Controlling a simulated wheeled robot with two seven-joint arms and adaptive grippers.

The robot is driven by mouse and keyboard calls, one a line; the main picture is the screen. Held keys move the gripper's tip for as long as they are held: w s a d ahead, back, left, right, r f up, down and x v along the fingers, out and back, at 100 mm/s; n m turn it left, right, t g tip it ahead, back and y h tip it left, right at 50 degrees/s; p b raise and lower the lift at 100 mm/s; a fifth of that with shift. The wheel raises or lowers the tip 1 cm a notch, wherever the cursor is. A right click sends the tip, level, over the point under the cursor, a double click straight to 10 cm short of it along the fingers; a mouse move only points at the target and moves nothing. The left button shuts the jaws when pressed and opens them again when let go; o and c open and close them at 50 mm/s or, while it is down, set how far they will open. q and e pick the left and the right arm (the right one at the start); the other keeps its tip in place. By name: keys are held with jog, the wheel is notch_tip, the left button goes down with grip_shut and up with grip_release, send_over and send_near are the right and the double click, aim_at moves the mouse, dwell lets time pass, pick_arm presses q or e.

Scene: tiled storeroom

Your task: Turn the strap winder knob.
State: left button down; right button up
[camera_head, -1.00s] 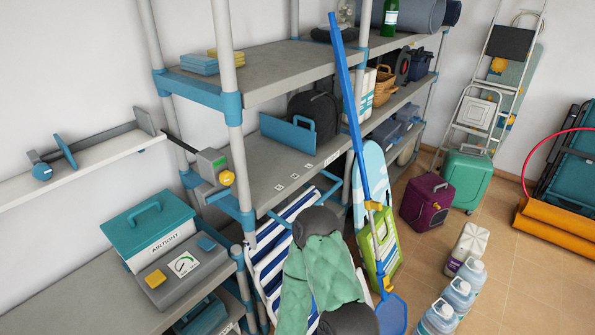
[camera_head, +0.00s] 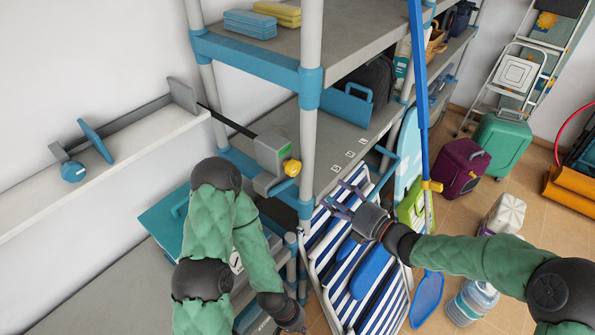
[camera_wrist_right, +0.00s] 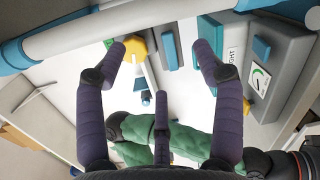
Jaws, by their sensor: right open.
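The strap winder is a grey box (camera_head: 267,165) with a green panel, beside the front shelf post, and a dark strap runs from it up to the left. Its yellow knob (camera_head: 291,167) faces front right; in the right wrist view the knob (camera_wrist_right: 137,48) lies just by the left fingertip. My right gripper (camera_head: 337,198) is open and empty, below and right of the knob, pointing left. Its spread purple fingers also show in the wrist view (camera_wrist_right: 162,52). My left gripper (camera_head: 293,317) hangs low at the bottom; its fingers are too obscured to judge.
A striped folding chair (camera_head: 375,275) and a blue-handled pole (camera_head: 419,80) stand below and right. A wall ledge (camera_head: 140,135) carries a grey bar clamp. A teal box (camera_head: 160,222) is partly hidden by my left arm.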

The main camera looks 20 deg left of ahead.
aim_at(296, 172)
notch_tip(296, 172, up, 4)
jog(key=s+a+n+g+y, duration=0.2)
jog(key=n, duration=0.3)
jog(key=x, duration=1)
jog(key=shift+w, duration=0.3)
jog(key=c, duration=1.1)
jog(key=shift+f, duration=0.15)
